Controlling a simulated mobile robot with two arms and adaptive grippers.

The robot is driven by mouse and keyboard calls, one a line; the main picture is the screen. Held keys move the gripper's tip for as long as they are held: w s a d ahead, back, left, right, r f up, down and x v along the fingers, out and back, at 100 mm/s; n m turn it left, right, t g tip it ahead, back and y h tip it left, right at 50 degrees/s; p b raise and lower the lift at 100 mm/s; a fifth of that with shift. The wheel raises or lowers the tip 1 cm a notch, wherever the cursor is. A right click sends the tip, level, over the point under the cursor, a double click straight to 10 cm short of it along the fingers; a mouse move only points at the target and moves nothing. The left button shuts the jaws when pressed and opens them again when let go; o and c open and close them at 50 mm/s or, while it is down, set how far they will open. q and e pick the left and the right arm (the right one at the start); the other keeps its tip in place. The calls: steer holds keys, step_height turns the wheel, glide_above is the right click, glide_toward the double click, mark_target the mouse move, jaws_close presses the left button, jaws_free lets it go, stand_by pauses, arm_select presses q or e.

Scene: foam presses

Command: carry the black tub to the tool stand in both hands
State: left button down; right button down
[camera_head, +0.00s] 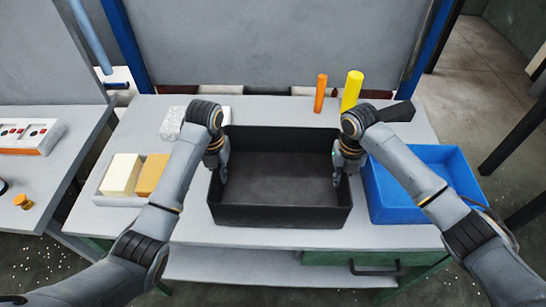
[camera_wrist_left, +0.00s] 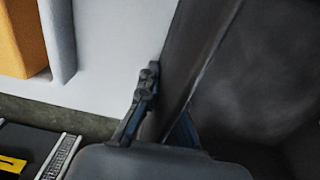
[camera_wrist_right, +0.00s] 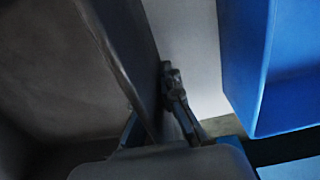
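The black tub (camera_head: 280,216) is an open, empty box, level at the middle of the grey table, seemingly resting on it. My left gripper (camera_head: 222,170) is at its left wall and my right gripper (camera_head: 339,170) at its right wall. In the left wrist view the tub wall (camera_wrist_left: 190,50) runs between my fingers (camera_wrist_left: 165,105), one outside and one inside, close against it. The right wrist view shows the same at the other wall (camera_wrist_right: 125,45), with my fingers (camera_wrist_right: 155,105) on both sides. The fingertips inside are partly hidden. I cannot identify a tool stand.
A blue bin (camera_head: 400,205) stands close to the tub's right. A pale tray (camera_head: 112,200) with cream and orange blocks is at the left. An orange cylinder (camera_head: 321,93) and a yellow cylinder (camera_head: 351,92) stand behind. A grey panel (camera_head: 270,45) rises at the back.

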arm_select(q)
steer(key=shift+w+f+b, duration=0.1)
steer(key=shift+f+b, duration=0.35)
steer(key=shift+f, duration=0.25)
arm_select(e)
steer(key=shift+w+d+f, duration=0.1)
steer(key=shift+w+f, duration=0.05)
steer(key=shift+f, duration=0.6)
arm_select(q)
steer(key=shift+a+f+b, duration=0.1)
steer(key=shift+f+b, duration=0.6)
steer(key=shift+b, duration=0.05)
arm_select(e)
steer(key=shift+f, duration=0.65)
arm_select(q)
steer(key=c, duration=1.7)
jaws_free()
steer(key=shift+r, duration=0.2)
arm_select(e)
steer(key=c, duration=1.7)
jaws_free()
steer(key=shift+r, duration=0.15)
arm_select(q)
steer(key=shift+o, duration=0.9)
arm_select(e)
steer(key=shift+o, duration=0.9)
